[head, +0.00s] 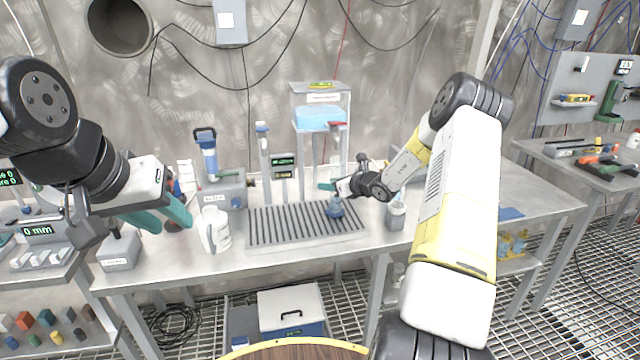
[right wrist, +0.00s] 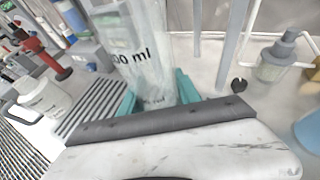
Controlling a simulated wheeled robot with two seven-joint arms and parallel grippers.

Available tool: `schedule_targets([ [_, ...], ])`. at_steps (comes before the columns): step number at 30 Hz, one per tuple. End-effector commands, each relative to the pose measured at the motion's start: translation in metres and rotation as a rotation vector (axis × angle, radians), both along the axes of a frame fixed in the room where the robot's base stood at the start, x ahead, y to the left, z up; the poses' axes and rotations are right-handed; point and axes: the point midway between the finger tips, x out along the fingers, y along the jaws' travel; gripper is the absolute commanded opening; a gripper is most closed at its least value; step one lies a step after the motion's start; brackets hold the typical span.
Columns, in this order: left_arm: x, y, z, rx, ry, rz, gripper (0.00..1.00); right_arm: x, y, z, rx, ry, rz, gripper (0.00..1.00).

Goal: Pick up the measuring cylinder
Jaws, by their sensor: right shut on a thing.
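I cannot tell whether the foot touches the slats. My left gripper (head: 165,214) is open and empty, in front of the bench at the left.
A clear tank (head: 320,115) with blue liquid and a red tap stands behind the tray. A white jug (head: 214,230) is left of the tray and a small bottle (head: 396,212) right of it. The bench's right part is mostly clear.

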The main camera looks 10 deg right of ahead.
Motion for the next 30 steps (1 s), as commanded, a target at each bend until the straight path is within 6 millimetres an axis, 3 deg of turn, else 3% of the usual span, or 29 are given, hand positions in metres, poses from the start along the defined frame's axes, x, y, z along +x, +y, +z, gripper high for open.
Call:
schedule_targets([
  [5,0.0,0.0,0.0,0.0,0.0,0.0,0.36,0.001,0.0,0.03,-0.004,-0.007,0.0,0.0],
  [21,0.0,0.0,0.0,0.0,0.0,0.0,0.36,-0.105,-0.068,0.038,-0.001,0.0,-0.002,0.0],
  [30,0.0,0.0,0.0,0.0,0.0,0.0,0.36,-0.133,-0.085,0.041,0.0,-0.002,0.0,0.0],
])
